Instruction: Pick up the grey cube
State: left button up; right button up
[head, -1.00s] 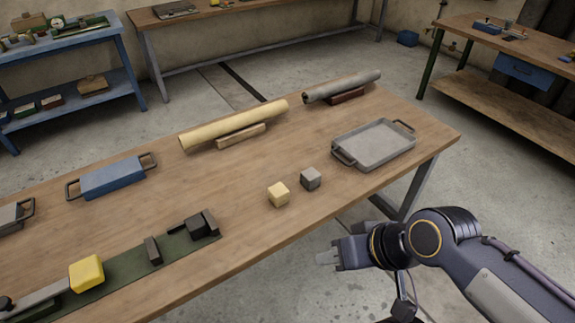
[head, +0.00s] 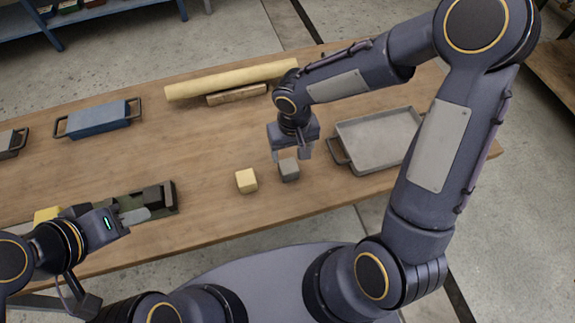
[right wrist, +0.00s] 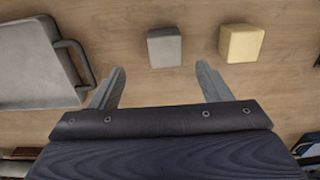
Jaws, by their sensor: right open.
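The grey cube (head: 289,170) sits on the wooden table, just right of the yellow cube (head: 246,181). My right gripper (head: 291,154) is open above the grey cube, one finger to each side of it in the head view. In the right wrist view the grey cube (right wrist: 164,47) lies just ahead of my open right fingertips (right wrist: 157,68), and the gripper holds nothing. The yellow cube (right wrist: 241,43) is to its right there.
A grey tray with handles (head: 376,138) stands right of the grey cube; it also shows in the right wrist view (right wrist: 35,70). A cream roll (head: 230,80) lies on a wooden support behind. A blue tray (head: 97,119) is at the left.

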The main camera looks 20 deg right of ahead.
aim_at(289, 167)
jog(key=f, duration=0.6)
jog(key=f+p, duration=0.1)
jog(key=f, duration=0.2)
jog(key=shift+w+a+f, duration=0.1)
jog(key=shift+a, duration=0.25)
jog(key=c, duration=1.1)
